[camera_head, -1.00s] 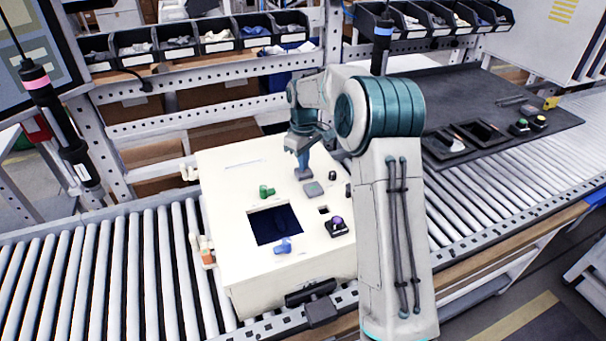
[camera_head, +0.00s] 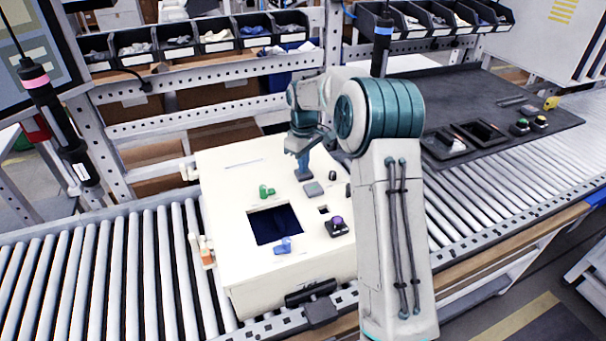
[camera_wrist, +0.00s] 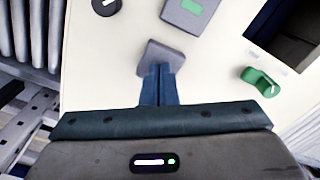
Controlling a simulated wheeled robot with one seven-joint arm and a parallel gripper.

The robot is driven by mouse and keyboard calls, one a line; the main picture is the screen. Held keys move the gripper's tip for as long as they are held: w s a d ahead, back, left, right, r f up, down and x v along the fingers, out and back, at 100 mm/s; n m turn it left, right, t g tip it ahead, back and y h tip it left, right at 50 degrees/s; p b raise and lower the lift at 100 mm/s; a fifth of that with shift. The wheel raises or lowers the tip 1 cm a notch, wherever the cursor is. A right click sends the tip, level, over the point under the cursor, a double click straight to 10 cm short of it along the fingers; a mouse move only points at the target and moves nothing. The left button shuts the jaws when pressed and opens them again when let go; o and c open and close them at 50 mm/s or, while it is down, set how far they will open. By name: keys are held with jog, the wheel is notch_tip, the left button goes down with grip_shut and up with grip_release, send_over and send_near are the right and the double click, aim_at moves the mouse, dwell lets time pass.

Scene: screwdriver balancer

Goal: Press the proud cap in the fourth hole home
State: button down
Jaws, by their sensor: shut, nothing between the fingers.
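My gripper (camera_head: 303,176) is shut and points down at the white panel box (camera_head: 225,185). In the wrist view its blue fingertips (camera_wrist: 161,72) are together at the near edge of a small grey square cap (camera_wrist: 163,52). The fingertips overlap or touch this cap; I cannot tell how hard they bear on it. The fingers hide part of the cap, and its height above the panel is not clear. A grey square with a green label (camera_wrist: 190,10) lies beside it; it shows in the head view as a grey square (camera_head: 314,189). No hole numbers are readable.
A black round knob (camera_wrist: 106,5) is near the cap. Roller conveyor (camera_head: 130,260) runs on both sides.

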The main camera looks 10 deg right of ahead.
jog(key=shift+r+p, duration=1.75)
jog(key=shift+r, duration=0.75)
